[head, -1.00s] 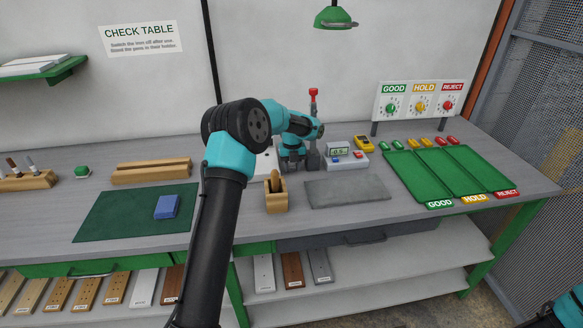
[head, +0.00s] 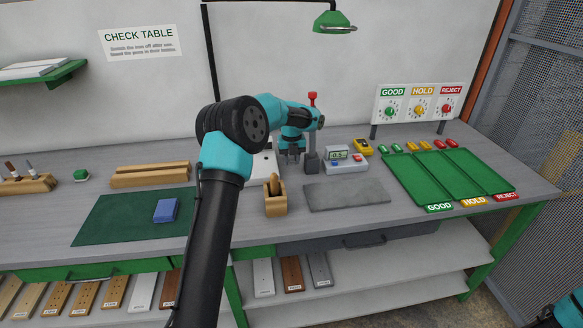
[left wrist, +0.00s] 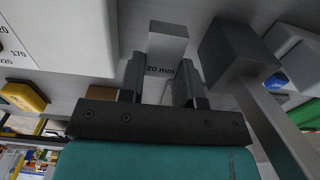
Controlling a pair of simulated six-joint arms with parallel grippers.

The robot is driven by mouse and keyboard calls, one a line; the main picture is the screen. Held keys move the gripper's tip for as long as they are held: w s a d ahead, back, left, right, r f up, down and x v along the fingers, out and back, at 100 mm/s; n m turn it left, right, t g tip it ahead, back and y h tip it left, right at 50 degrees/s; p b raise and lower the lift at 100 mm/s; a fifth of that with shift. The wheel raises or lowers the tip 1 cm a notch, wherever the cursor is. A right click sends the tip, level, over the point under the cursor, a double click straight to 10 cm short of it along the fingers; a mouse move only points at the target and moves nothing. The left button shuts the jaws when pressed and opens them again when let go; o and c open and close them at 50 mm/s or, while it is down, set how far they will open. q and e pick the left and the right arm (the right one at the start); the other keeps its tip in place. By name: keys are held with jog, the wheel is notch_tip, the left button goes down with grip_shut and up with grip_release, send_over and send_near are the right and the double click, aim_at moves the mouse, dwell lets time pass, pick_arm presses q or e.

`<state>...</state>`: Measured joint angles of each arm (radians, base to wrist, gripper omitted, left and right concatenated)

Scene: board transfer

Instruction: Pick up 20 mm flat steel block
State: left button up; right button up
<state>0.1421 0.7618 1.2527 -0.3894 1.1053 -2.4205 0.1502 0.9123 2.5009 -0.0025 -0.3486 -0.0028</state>
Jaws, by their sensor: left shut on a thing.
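The flat steel block (left wrist: 167,45), light grey and marked "20 mm", shows in the left wrist view between the two dark fingers of my left gripper (left wrist: 163,82). The fingers are shut on its sides, and its far end sticks out beyond them. In the head view my left gripper (head: 291,156) is over the back of the bench, just left of the grey gauge stand; the block is too small to make out there. My right gripper is out of view.
The gauge stand (head: 312,160) with a red top is close to my left gripper, beside a display box (head: 346,160). A wooden holder (head: 275,203) stands in front. A grey mat (head: 347,193) lies clear, and green sorting trays (head: 408,180) are at right.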

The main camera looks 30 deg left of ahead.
aim_at(292, 161)
pick_arm(q)
notch_tip(292, 161, up, 6)
jog(key=shift+f, duration=0.25)
dwell(0.4)
